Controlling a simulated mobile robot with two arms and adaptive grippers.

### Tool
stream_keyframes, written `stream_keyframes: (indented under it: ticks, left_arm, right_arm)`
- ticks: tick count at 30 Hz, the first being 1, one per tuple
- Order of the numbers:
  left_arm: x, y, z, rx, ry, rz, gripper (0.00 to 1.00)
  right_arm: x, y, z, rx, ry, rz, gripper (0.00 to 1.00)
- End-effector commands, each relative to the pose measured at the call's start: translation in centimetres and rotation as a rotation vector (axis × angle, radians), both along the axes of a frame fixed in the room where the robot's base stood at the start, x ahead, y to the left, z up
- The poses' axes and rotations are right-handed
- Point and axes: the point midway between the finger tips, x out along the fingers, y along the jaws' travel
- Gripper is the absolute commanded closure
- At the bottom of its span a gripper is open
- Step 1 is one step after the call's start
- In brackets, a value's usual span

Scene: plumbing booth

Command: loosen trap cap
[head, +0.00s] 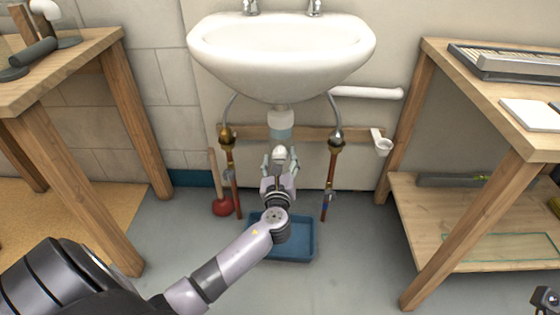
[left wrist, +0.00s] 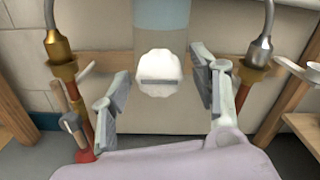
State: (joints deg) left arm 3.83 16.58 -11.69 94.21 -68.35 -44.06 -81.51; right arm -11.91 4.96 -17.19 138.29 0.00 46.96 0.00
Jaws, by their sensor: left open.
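The trap cap (left wrist: 158,74) is white and round with a grey bar across its face. It sits at the bottom of the pale blue-grey trap body (left wrist: 162,20) under the white sink (head: 282,58). In the head view the cap (head: 280,153) shows between the fingers of my left gripper (head: 280,160). My left gripper is open. In the left wrist view its two fingers (left wrist: 158,90) stand left and right of the cap, with gaps on both sides.
A blue tray (head: 301,256) lies on the floor below. Pipes with valves flank the trap at left (head: 229,160) and right (head: 333,160). A red plunger (head: 222,207) stands at left. Wooden benches (head: 62,68) (head: 510,100) stand on both sides.

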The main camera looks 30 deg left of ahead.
Motion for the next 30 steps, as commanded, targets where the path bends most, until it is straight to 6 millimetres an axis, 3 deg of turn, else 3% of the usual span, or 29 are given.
stream_keyframes:
  ticks: [13,30]
  left_arm:
    - [1.02,0.67,0.04,-0.002,-0.001,0.001,0.44]
    - [0.98,0.64,0.02,-0.001,0.000,0.001,0.82]
  right_arm:
    - [0.07,0.06,0.23,-0.001,-0.013,0.000,0.60]
    - [0.06,0.05,0.23,-0.001,-0.013,0.000,0.60]
